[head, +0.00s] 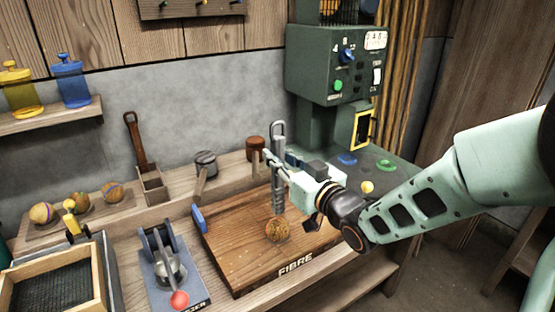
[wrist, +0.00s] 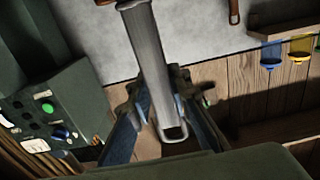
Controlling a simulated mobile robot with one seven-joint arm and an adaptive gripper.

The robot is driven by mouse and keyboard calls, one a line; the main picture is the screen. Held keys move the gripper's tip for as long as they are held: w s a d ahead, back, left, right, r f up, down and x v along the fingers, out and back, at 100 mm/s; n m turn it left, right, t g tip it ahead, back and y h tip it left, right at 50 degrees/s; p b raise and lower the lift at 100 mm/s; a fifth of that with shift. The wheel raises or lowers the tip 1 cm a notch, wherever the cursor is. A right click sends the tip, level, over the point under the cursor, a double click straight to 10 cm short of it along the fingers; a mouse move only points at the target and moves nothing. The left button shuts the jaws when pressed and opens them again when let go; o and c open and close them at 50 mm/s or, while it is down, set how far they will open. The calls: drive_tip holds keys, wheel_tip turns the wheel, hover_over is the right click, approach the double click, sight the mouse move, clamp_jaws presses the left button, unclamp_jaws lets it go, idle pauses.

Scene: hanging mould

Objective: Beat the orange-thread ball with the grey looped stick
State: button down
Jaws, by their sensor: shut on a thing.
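The grey looped stick (head: 278,190) stands about upright in my gripper (head: 276,164), with its loop at the top and its ribbed shaft hanging below. My gripper is shut on the upper part of the stick. In the wrist view the stick (wrist: 146,50) runs between my fingers (wrist: 165,98), its loop end nearest my palm. An orange-brown ball (head: 277,230) rests on the wooden board marked FIBRE (head: 235,257). The stick's lower end is just above and behind the ball in the head view; I cannot tell whether they touch.
Several other balls (head: 42,212) sit on a rack at the left. A mallet (head: 205,165) and a brown-headed tool (head: 256,146) stand behind the board. A grey clamp device (head: 168,268) with a red knob is left of it. A green machine (head: 330,70) rises behind.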

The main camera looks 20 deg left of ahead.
drive_tip(key=shift+r, duration=0.25)
wheel_tip(320, 180, down, 4)
drive_tip(key=b, duration=0.5)
wheel_tip(320, 180, up, 4)
drive_tip(key=p, duration=0.4)
drive_tip(key=shift+r, duration=0.25)
drive_tip(key=shift+f, duration=0.15)
wheel_tip(320, 180, down, 4)
drive_tip(key=b, duration=0.4)
drive_tip(key=shift+w+a+r+p, duration=0.1)
drive_tip(key=shift+r+p, duration=1.6)
drive_tip(key=shift+r, duration=0.3)
